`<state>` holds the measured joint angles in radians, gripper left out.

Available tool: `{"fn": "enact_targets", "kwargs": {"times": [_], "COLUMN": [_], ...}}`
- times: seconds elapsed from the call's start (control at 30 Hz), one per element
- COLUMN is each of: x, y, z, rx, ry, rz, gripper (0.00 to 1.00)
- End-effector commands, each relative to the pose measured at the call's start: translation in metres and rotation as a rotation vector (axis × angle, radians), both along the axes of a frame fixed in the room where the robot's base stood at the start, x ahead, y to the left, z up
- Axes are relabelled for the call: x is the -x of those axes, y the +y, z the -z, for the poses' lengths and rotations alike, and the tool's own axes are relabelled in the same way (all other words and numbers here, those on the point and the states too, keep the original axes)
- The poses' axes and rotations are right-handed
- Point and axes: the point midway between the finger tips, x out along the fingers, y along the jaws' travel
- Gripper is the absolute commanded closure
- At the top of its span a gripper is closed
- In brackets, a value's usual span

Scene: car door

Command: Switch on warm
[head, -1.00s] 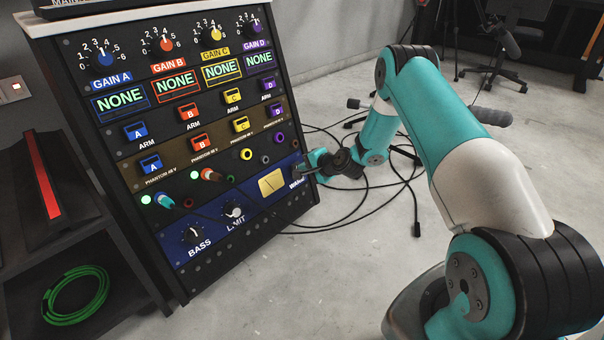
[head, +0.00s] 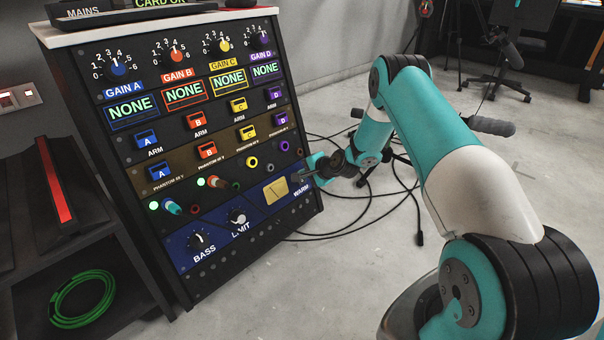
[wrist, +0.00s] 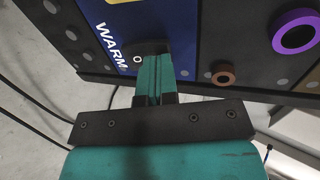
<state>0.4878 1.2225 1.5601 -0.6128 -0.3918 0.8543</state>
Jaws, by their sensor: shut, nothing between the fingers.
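The WARM switch (wrist: 139,59) is a small black rocker with a white ring mark. It sits beside the white WARM label on the blue strip of the rack's front panel. In the head view, the WARM label (head: 301,192) is at the right end of that strip, and my gripper largely covers the switch. My gripper (wrist: 153,60) is shut and empty, its teal fingertips at the switch and overlapping its right part. In the head view my gripper (head: 304,177) reaches the panel from the right. I cannot tell whether the tips touch the switch.
On the same strip are the BASS knob (head: 198,240), the LIMIT knob (head: 236,217) and a yellow meter (head: 275,190). Coloured sockets sit just above, with a purple ring (wrist: 298,32) near my fingers. Black cables (head: 350,230) lie on the open floor to the right.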

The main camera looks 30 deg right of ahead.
Motion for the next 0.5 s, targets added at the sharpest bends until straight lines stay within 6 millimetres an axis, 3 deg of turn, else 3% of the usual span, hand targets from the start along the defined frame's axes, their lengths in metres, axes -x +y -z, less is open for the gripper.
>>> {"fn": "enact_targets", "kwargs": {"times": [0.5], "x": [-0.001], "y": [0.002], "z": [-0.017], "rx": [0.0], "ry": [-0.002], "rz": [-0.003], "gripper": [1.0]}}
